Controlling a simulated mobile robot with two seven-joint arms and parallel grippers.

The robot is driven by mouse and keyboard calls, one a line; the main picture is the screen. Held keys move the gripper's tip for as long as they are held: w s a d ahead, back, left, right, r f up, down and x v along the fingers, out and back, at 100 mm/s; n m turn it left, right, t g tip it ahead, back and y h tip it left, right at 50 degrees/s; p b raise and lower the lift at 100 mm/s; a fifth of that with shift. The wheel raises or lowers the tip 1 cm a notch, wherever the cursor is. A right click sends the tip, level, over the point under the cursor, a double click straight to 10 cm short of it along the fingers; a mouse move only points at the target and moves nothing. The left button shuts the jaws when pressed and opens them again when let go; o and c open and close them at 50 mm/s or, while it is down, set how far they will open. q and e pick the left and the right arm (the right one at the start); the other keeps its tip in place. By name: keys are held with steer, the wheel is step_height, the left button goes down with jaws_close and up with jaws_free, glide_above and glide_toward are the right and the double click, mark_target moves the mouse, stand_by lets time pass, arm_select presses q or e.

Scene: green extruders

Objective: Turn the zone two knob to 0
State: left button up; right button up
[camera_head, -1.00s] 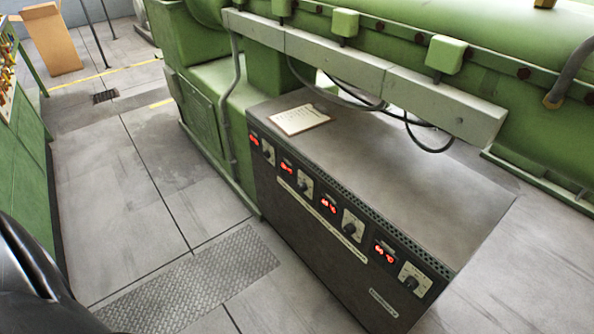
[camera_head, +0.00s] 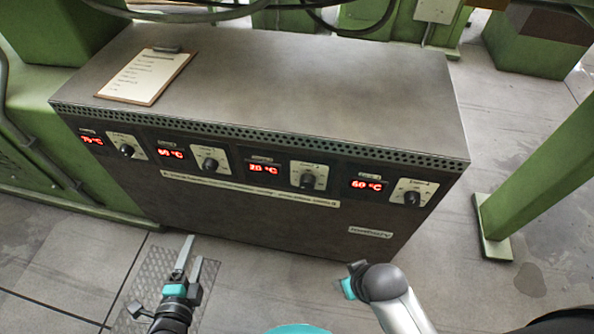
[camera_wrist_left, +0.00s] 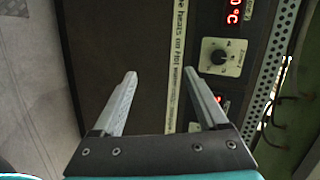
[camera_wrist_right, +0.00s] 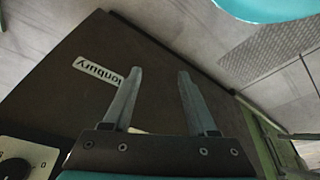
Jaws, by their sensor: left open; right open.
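A dark control cabinet (camera_head: 270,215) has a row of several black knobs on white dials, each beside a red display. The zone labels are too small to read. The second knob from the left (camera_head: 210,163) sits beside a display (camera_head: 170,153) that seems to read 60 °C. My left gripper (camera_head: 193,256) is open and empty, low in front of the cabinet's left part, apart from the knobs. The left wrist view shows one knob (camera_wrist_left: 218,57) right of the open fingers. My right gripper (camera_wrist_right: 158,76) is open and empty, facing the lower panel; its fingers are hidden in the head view.
A clipboard (camera_head: 147,77) lies on the cabinet top. A green post (camera_head: 545,165) stands right of the cabinet. Green machine parts (camera_head: 32,140) flank its left. The floor (camera_head: 262,285) in front is clear, with a metal tread plate (camera_head: 150,285).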

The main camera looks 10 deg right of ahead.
arm_select(q)
step_height(320, 180, up, 6)
steer(key=w+m+t+h+b, duration=0.35)
steer(key=m+b, duration=0.25)
steer(key=m, duration=0.2)
steer(key=b, duration=0.1)
glide_toward(208, 170)
arm_select(e)
step_height(208, 170, up, 7)
steer(key=w+t, duration=0.1)
steer(key=t, duration=0.1)
arm_select(q)
steer(key=shift+m+y, duration=0.35)
steer(key=shift+m, duration=0.05)
steer(key=b+x, duration=0.1)
steer(key=x, duration=0.2)
steer(key=b+x, duration=0.1)
steer(key=x, duration=0.2)
steer(key=shift+w+d, duration=0.25)
steer(key=shift+d, duration=0.05)
steer(key=shift+b+x, duration=0.35)
steer(key=shift+x, duration=0.9)
arm_select(e)
steer(key=w+a+t+y, duration=0.3)
steer(key=w+a+t, duration=0.1)
steer(key=a, duration=0.2)
steer(key=shift+w+a, duration=0.15)
steer(key=shift+w, duration=0.25)
